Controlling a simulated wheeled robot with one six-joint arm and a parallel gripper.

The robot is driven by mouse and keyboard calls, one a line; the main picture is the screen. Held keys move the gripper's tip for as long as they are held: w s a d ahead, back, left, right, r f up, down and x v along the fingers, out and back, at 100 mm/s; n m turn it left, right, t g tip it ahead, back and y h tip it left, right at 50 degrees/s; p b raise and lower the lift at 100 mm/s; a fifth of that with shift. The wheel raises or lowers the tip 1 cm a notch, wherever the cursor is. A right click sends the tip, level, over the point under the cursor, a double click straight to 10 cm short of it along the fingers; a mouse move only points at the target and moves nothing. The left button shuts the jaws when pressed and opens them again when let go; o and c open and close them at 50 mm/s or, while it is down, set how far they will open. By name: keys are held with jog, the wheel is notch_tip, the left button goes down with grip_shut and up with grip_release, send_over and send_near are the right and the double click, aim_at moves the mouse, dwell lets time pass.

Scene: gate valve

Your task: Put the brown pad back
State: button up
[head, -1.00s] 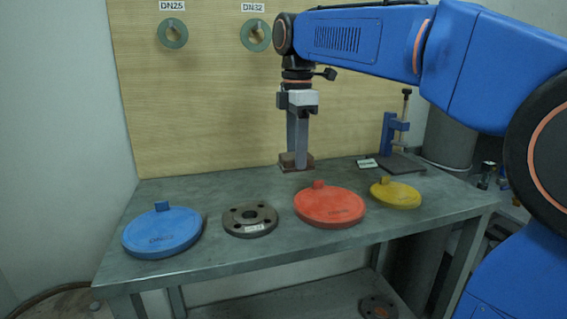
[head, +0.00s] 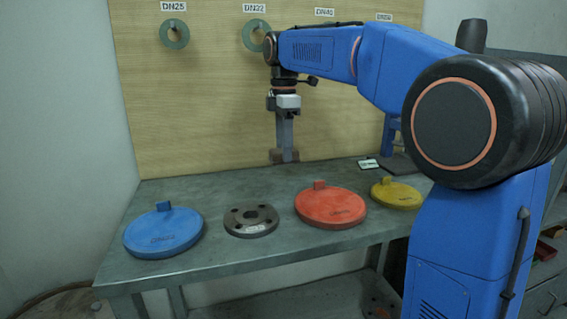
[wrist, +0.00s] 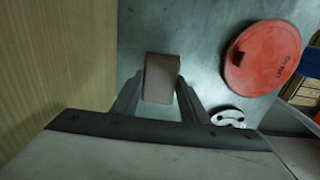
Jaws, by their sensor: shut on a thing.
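The brown pad (head: 275,156) is a small block between the fingers of my gripper (head: 285,149), which is shut on it. It hangs near the back edge of the workbench, close to the wooden board. In the wrist view the pad (wrist: 161,76) sits between the two fingertips (wrist: 158,88), with the grey bench top behind it. The gripper points down. I cannot tell the exact gap between the pad and the bench.
The bench (head: 215,260) holds a blue disc (head: 163,232), a grey flange (head: 250,221), a red disc (head: 331,207) and a yellow disc (head: 396,194). Green rings (head: 174,34) hang on the board (head: 200,110). A small white label (head: 368,164) lies at the back right.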

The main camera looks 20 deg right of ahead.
jog(key=shift+f, duration=2.25)
jog(key=shift+w+f, duration=0.1)
jog(key=shift+w, duration=0.05)
jog(key=shift+f, duration=0.15)
jog(key=o, duration=1)
jog(key=shift+o, duration=0.2)
notch_tip(320, 180, up, 12)
jog(key=shift+r, duration=0.15)
